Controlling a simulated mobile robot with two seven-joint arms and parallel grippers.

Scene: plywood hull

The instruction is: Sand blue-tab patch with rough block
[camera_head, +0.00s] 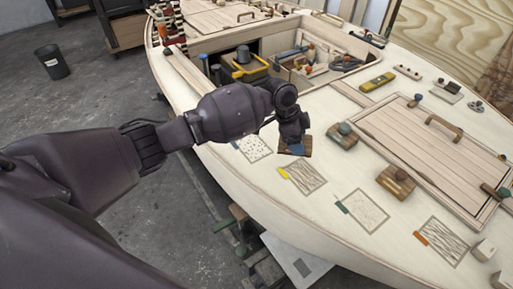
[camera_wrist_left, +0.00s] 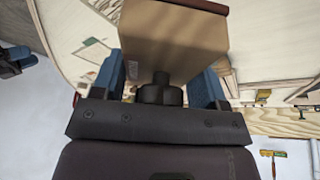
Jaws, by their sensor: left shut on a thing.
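My left gripper (camera_head: 292,140) is shut on the knob of a brown wooden sanding block (camera_head: 305,151). In the left wrist view, the block (camera_wrist_left: 172,42) fills the space beyond the blue fingers (camera_wrist_left: 160,88). The block is above the pale deck, near the far edge of the yellow-tab patch (camera_head: 303,177). I cannot tell whether it touches the deck. The blue-tab patch (camera_head: 254,148), pale with dark speckles, lies just left of the gripper; its tab is at its left edge. The block's grit face is hidden. My right gripper is not in view.
Green-tab (camera_head: 363,210) and orange-tab (camera_head: 442,240) patches lie to the right. Two other knobbed blocks (camera_head: 343,136) (camera_head: 396,181) stand on the deck beside a planked hatch (camera_head: 432,142). An open tool compartment (camera_head: 300,62) lies beyond. A bin (camera_head: 52,62) stands on the floor.

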